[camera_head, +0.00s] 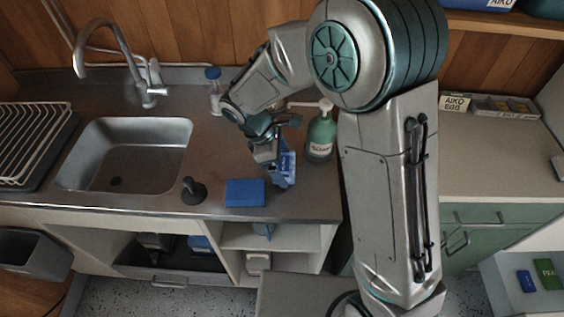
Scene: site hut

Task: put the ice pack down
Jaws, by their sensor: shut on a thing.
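My gripper (274,158) points down over the steel counter (225,160), to the right of the sink. It is shut on the ice pack (289,168), a blue pack with a paler patch. The fingers hide part of the pack. Its lower end is close to the counter top, and I cannot tell whether it touches.
A blue block (245,192) lies at the counter's front edge, left of the pack, beside a dark knobbed object (194,190). A green soap bottle (321,138) stands close on the right. A blue-capped bottle (214,93) stands behind. The sink (130,155) is at left.

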